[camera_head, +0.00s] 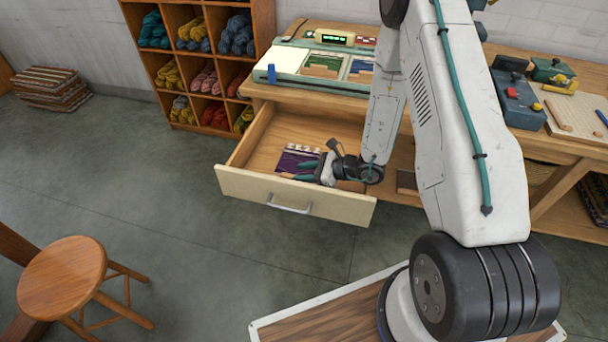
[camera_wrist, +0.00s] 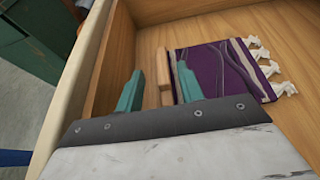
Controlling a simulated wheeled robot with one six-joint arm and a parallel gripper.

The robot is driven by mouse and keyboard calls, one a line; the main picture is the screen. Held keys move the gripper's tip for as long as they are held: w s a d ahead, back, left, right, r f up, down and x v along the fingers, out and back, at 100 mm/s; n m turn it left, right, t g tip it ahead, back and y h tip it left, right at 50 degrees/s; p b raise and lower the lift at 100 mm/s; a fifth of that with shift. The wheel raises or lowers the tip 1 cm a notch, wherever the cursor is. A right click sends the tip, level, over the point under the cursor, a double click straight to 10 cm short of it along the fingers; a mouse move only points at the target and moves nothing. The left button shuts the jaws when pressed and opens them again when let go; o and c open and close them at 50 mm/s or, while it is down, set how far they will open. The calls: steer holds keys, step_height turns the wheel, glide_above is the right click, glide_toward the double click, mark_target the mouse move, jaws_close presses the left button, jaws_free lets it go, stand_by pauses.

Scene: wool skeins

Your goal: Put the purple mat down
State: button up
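The purple mat (camera_wrist: 226,71) has pale wavy lines and white tassels along one end. It lies flat on the bottom of the open drawer (camera_head: 290,196), and it also shows in the head view (camera_head: 292,160). A small wooden bar (camera_wrist: 163,70) lies along the mat's near-left edge; I cannot tell whether it is attached. My gripper (camera_wrist: 160,72) is low inside the drawer, its two teal fingers spread apart. The bar shows in the gap between them, and the right finger overlaps the mat's edge in the wrist view. I see no grip on the mat. In the head view my gripper (camera_head: 306,168) partly covers the mat.
The drawer's walls rise around my gripper. Above it is a worktop with a tray (camera_head: 320,63) and a blue object (camera_head: 271,73). A yarn shelf (camera_head: 205,60) stands behind left, and a stool (camera_head: 65,275) front left. The drawer floor left of the mat is partly bare.

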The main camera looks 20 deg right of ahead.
steer(key=v, duration=1.1)
steer(key=s+a+r+n+g, duration=0.3)
steer(key=r+n, duration=0.2)
steer(key=r, duration=0.2)
steer(key=s+a+r+n+g, duration=0.2)
steer(key=a+r+n, duration=0.15)
steer(key=r, duration=0.35)
steer(key=s+a+r+n+g, duration=0.3)
steer(key=r+n, duration=0.2)
steer(key=r, duration=0.2)
steer(key=s+d+r+n+t+h, duration=0.1)
steer(key=s+d+r+n+h, duration=0.1)
steer(key=s+r+n+h, duration=0.3)
steer(key=s+d+r+n+h, duration=0.3)
steer(key=s+r+n+h, duration=0.3)
steer(key=s, duration=0.6)
steer(key=shift+d+r+t, duration=0.2)
steer(key=shift+r+t, duration=0.2)
steer(key=shift+r, duration=0.45)
steer(key=shift+n, duration=0.25)
